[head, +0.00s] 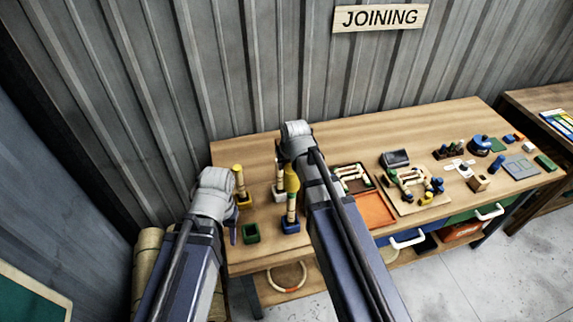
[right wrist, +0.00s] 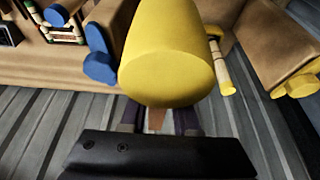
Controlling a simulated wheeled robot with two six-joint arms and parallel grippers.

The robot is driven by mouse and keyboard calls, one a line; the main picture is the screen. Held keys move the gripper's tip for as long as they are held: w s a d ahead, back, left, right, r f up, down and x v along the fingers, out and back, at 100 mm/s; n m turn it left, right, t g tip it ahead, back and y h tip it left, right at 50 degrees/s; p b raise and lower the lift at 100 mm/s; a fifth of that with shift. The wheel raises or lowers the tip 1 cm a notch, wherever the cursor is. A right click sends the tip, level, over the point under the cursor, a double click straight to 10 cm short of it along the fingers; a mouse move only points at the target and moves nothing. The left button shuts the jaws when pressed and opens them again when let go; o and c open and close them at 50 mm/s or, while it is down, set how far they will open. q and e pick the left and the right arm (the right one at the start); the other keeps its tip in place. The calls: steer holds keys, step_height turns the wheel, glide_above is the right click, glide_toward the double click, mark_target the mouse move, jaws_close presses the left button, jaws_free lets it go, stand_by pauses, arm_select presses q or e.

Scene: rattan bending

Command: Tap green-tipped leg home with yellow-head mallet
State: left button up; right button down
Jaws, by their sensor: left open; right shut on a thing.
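The mallet's yellow head (right wrist: 168,65) fills the middle of the right wrist view. My right gripper (right wrist: 157,122) is shut on the mallet's brown handle below the head. In the head view the yellow head (head: 291,178) shows just left of my right forearm, which hides most of that gripper. It appears above an upright leg (head: 291,208) in a blue socket; I cannot tell whether they touch.
An empty green socket (head: 251,234) stands left of the blue one. An orange tray (head: 376,211) and a jig board (head: 421,206) lie to the right. A corrugated wall (head: 240,70) rises behind.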

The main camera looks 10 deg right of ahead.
steer(key=shift+r, duration=0.3)
steer(key=shift+f, duration=0.1)
step_height(320, 180, down, 4)
steer(key=b, duration=0.3)
steer(key=shift+r+b, duration=0.2)
steer(key=shift+b, duration=0.15)
step_height(320, 180, up, 4)
steer(key=p, duration=0.3)
steer(key=shift+f, duration=0.2)
steer(key=shift+f, duration=0.1)
steer(key=shift+w+f, duration=0.1)
steer(key=shift+f, duration=0.25)
